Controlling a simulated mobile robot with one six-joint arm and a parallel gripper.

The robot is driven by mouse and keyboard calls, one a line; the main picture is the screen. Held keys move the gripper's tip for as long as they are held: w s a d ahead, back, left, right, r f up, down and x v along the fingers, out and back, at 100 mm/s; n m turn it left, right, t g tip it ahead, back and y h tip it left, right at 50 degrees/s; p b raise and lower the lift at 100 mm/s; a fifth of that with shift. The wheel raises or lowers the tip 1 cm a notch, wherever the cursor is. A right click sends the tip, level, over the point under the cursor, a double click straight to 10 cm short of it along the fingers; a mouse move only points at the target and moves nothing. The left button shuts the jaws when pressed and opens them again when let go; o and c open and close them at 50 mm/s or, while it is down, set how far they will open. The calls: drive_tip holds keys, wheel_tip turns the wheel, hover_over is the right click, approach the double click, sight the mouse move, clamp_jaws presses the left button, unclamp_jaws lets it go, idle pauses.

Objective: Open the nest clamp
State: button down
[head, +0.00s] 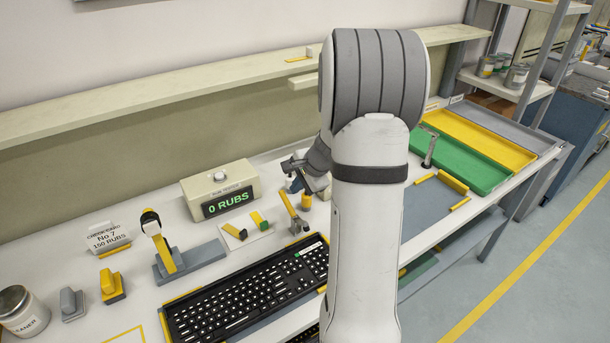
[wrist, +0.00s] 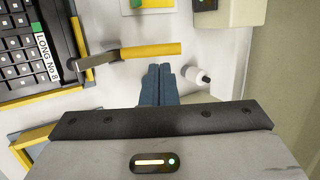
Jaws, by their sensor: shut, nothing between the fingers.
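The nest clamp has a yellow handle (head: 287,203) and a grey metal foot by the right end of the black keyboard (head: 245,297). In the wrist view, its yellow handle (wrist: 150,50) lies across the picture. Its metal arm (wrist: 95,60) reaches left to the keyboard's edge, by the label "LONG No 8" (wrist: 47,53). My gripper (wrist: 160,68) is shut and empty, its blue fingers just below the handle in the picture. Whether they touch it I cannot tell. In the head view my gripper (head: 297,185) is partly hidden by my arm, close behind the handle.
A rub counter (head: 222,188) reading "0 RUBS" stands behind the keyboard. A small white bottle (wrist: 199,76) is right of my fingers in the wrist view. Green and yellow trays (head: 470,160) lie at the right.

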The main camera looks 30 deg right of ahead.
sight(287, 199)
drive_tip(key=x, duration=0.4)
drive_tip(key=shift+w+f, duration=0.2)
drive_tip(key=shift+f, duration=0.15)
drive_tip(key=shift+r+p, duration=0.1)
drive_tip(key=shift+p, duration=0.4)
